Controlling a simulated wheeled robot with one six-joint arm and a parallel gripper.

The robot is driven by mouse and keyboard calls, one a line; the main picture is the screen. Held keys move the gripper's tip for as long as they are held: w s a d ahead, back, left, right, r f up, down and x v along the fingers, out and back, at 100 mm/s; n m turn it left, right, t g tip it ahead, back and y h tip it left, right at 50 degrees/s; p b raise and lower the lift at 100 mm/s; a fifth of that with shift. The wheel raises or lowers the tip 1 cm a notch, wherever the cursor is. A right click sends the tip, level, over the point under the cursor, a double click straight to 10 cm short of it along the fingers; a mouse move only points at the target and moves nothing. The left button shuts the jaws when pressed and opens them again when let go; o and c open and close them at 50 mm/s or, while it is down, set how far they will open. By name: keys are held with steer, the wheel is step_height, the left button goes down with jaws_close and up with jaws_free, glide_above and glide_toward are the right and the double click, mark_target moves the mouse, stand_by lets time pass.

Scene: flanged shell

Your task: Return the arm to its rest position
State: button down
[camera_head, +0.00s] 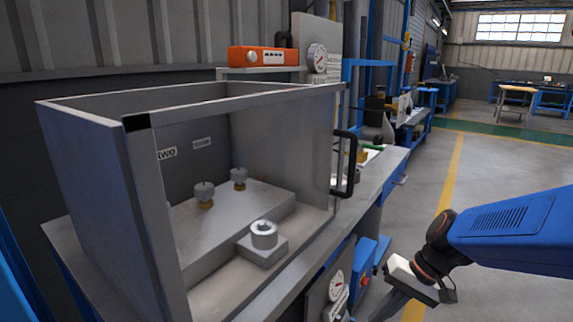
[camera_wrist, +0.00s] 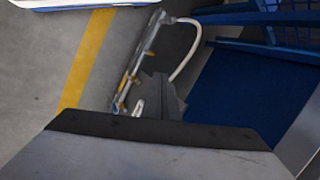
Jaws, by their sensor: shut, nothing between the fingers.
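My blue arm (camera_head: 520,232) reaches in from the right edge in the head view, over the floor beside the bench. Its dark wrist joint is bent down and left. My gripper (camera_head: 384,308) hangs below the wrist, low in the picture, right of the bench front. It is shut and holds nothing. Its fingertips run toward the bottom edge and are hard to make out. In the wrist view the dark gripper (camera_wrist: 164,96) points away over the floor, above a grey plate with a black edge.
A grey open-topped enclosure (camera_head: 75,119) stands on the bench (camera_head: 372,184), with a black handle (camera_head: 350,165) at its right. Inside are two knobs and a round metal fitting (camera_head: 264,235) on a block. An orange device (camera_head: 262,57) sits behind. Open floor (camera_head: 500,165) lies right.

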steer(key=s+d+r+n+t+h, duration=0.2)
steer(key=s+d+r+t+h, duration=0.2)
steer(key=s+d+r, duration=0.3)
steer(key=shift+s+d+r+n+t+h, duration=0.15)
steer(key=shift+s+r+n+t+h, duration=0.25)
steer(key=shift+s+h, duration=0.65)
steer(key=shift+s+y, duration=0.2)
steer(key=shift+y, duration=0.05)
